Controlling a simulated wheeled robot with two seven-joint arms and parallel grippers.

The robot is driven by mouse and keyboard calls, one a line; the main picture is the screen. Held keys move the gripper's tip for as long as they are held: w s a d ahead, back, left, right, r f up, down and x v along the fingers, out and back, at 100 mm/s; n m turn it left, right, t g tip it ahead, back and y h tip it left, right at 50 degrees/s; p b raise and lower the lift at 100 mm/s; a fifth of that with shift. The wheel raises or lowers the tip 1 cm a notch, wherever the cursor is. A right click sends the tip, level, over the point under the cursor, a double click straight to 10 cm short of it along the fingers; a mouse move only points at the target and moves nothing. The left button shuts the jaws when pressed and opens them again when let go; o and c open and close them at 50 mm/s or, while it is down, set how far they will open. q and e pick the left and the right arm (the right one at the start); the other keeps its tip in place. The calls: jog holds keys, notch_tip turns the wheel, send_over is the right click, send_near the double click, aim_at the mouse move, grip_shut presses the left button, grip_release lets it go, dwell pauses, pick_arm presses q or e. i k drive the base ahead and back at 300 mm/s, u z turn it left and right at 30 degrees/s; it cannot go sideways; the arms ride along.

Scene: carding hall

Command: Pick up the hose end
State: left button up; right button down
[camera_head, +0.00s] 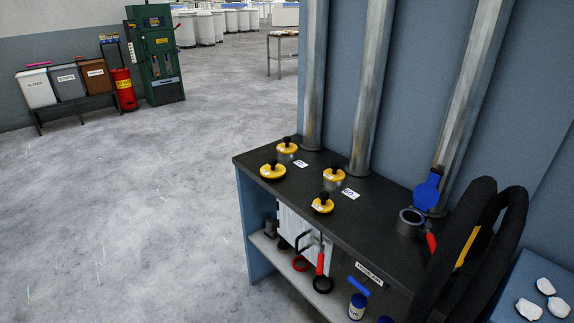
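A thick black hose (515,235) hangs in large loops at the lower right, beside the right end of the dark-topped bench. A yellow strip (467,247) shows between its loops. A grey ring-shaped fitting (409,222) with an open top stands on the bench just left of the hose, with a red handle (431,244) beside it. I cannot tell whether this fitting is the hose end or a separate port. The lower part of the hose is cut off by the picture's bottom edge. Neither of my grippers is in view.
The bench (345,225) carries several yellow caps with black knobs. A blue flap (428,190) sits at a metal pipe (468,90) behind it. Tools lie on the lower shelf (290,262). White pieces lie on a blue surface (510,285). Floor at left is clear.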

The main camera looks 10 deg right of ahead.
aim_at(486, 232)
jog(key=z, duration=1.6)
